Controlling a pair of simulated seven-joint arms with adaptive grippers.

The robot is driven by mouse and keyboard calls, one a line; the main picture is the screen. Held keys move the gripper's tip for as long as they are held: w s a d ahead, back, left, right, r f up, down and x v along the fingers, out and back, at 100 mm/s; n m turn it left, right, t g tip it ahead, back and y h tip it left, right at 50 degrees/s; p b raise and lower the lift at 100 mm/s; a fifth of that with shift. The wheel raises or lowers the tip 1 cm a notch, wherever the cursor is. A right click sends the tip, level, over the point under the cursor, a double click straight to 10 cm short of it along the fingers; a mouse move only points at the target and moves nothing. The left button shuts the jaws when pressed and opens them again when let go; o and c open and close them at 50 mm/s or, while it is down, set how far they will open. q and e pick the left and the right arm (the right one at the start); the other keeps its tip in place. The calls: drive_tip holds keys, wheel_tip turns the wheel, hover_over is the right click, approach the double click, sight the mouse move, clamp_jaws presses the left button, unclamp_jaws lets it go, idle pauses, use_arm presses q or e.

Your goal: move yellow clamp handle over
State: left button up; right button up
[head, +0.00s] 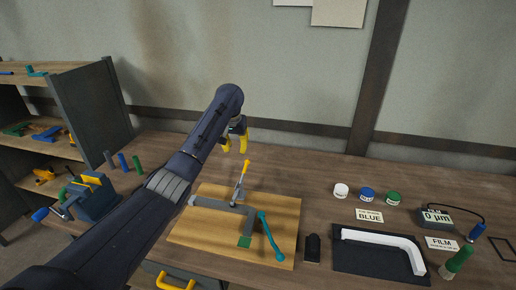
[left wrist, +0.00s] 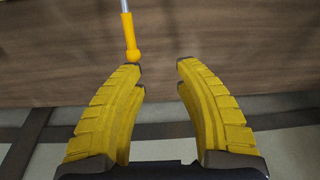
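The yellow clamp handle (head: 246,166) is the yellow tip on a thin metal lever that stands up, slightly tilted, from a wooden board (head: 190,228). In the left wrist view the yellow handle (left wrist: 130,40) shows at the top, beyond the tip of the left finger. My left gripper (head: 235,144) has yellow fingers and is just above and left of the handle in the head view. In the left wrist view the fingers (left wrist: 160,68) are apart with nothing between them. My right gripper is not in view.
On the board are a grey bent bar (head: 222,205), a teal lever (head: 268,236) and a green block (head: 245,241). A black tray with a white bent part (head: 385,238) is at right, with paint pots (head: 366,194) behind. A shelf (head: 95,100) stands at left.

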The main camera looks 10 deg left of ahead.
sight(247, 160)
use_arm(q)
drive_tip(key=shift+m, duration=0.3)
drive_tip(key=d, duration=0.4)
drive_tip(key=shift+s+r, duration=0.1)
drive_tip(key=x, duration=0.8)
drive_tip(key=shift+s+d, duration=0.1)
drive_tip(key=shift+d, duration=0.1)
drive_tip(key=shift+r, duration=0.1)
clamp_jaws()
